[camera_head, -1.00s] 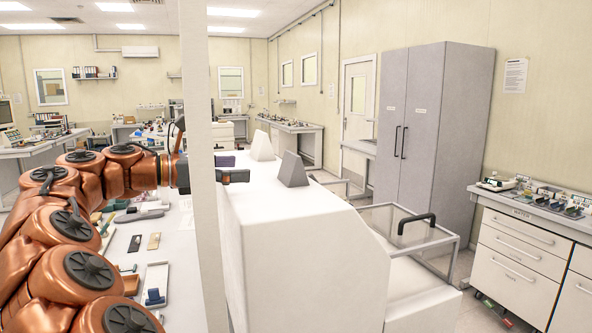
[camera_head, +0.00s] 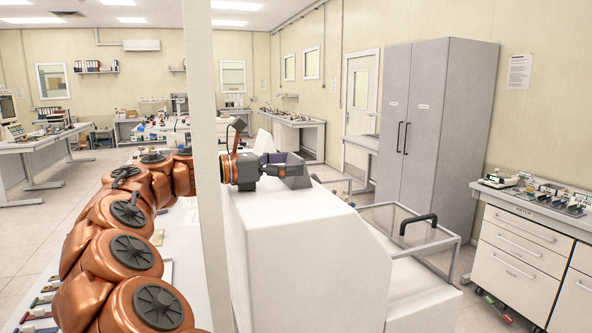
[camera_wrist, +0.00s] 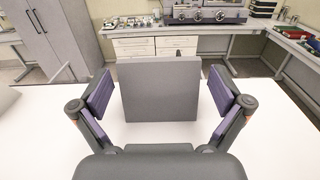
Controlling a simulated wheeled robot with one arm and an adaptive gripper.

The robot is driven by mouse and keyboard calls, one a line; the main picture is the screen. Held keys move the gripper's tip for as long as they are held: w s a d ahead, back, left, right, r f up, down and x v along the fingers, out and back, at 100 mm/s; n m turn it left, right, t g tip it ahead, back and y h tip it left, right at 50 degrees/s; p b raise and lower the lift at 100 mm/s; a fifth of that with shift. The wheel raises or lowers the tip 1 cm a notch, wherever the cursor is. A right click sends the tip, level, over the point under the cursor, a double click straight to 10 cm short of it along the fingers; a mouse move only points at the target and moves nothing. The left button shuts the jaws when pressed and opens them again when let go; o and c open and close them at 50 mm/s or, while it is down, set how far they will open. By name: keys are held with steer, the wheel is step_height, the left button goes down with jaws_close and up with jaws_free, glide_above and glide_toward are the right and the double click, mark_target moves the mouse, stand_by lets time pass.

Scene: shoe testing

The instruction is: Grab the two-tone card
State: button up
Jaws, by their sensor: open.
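A grey upright panel, which I take to be the two-tone card (camera_wrist: 160,98), stands on a white surface in the wrist view. Only its plain grey face shows there; a second tone is not visible. My gripper (camera_wrist: 161,88) is open, with one purple-padded finger on each side of the panel. Clear gaps remain between the fingers and its edges. In the head view my gripper (camera_head: 284,170) is at the top of the white block and largely covers the panel.
The white block (camera_head: 300,235) has a clear front top. A pale upright piece (camera_head: 264,142) is partly hidden behind my gripper. A white post (camera_head: 204,200) stands close to my arm. A clear-topped frame with a black handle (camera_head: 417,222) is at right.

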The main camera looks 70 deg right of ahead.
steer(key=shift+s+d, duration=0.1)
steer(key=c, duration=0.6)
